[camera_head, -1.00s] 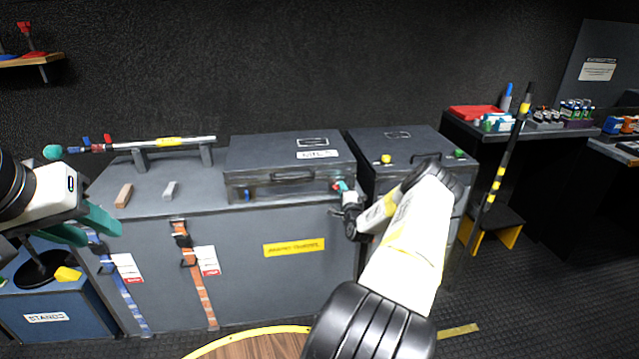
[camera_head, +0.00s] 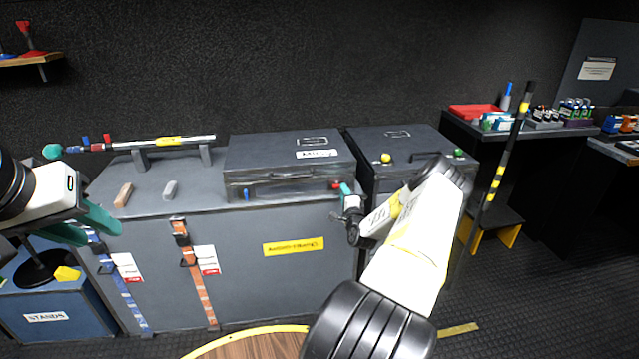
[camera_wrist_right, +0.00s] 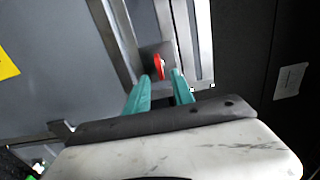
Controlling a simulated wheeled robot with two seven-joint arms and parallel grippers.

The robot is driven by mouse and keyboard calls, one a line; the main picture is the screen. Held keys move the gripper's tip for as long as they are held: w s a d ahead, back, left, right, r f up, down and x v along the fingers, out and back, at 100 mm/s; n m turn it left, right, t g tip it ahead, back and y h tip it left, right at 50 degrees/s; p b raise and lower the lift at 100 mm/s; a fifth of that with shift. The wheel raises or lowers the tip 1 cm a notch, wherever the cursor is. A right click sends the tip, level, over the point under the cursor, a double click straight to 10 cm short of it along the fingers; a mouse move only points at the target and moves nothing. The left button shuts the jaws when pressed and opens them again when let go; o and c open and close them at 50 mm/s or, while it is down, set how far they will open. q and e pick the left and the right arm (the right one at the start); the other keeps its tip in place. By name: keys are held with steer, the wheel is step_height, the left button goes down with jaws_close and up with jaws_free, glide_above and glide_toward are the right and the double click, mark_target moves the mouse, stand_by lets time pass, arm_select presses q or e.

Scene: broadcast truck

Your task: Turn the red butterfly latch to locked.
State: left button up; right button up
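The red butterfly latch (camera_head: 336,185) is on the front right of the grey case (camera_head: 290,155) that lies on the large grey chest. It also shows in the right wrist view (camera_wrist_right: 158,66) as a narrow red tab on a dark plate. My right gripper (camera_wrist_right: 161,76) is open, its two teal fingers apart, with the red tab between and just beyond the fingertips. I cannot tell whether either finger touches it. In the head view my right gripper (camera_head: 346,192) is just right of the latch. My left gripper (camera_head: 95,228) is at the far left, away from the case, its fingers apart.
A blue latch (camera_head: 246,195) is on the case's front left. A second dark case (camera_head: 405,140) stands close on the right. A rod on supports (camera_head: 165,143) and two small blocks are on the chest's left. A round wooden top (camera_head: 255,345) is below.

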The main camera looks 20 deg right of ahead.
steer(key=shift+v, duration=2.35)
steer(key=w+a+r+n+g+y, duration=0.1)
steer(key=a+r+n+g+y, duration=0.15)
steer(key=a+r+n, duration=0.55)
steer(key=w+a+r+n+g+y, duration=0.2)
steer(key=a+r+n+g, duration=0.15)
steer(key=a+r, duration=0.55)
steer(key=s+a+r+n+g, duration=0.1)
steer(key=s+a+r+n, duration=0.25)
steer(key=s+r, duration=0.5)
steer(key=s+a+r+n+g, duration=0.1)
steer(key=s+a+r+n, duration=0.1)
steer(key=s, duration=0.8)
steer(key=s+a+r+n+g+y, duration=0.1)
steer(key=s+a+r, duration=0.4)
steer(key=s, duration=0.6)
steer(key=s+a+r+n+g, duration=0.2)
steer(key=s+a, duration=0.3)
steer(key=s, duration=0.5)
steer(key=shift+s+a+r+n+y, duration=0.2)
steer(key=shift+r+n+y, duration=0.15)
steer(key=shift+r+n, duration=0.45)
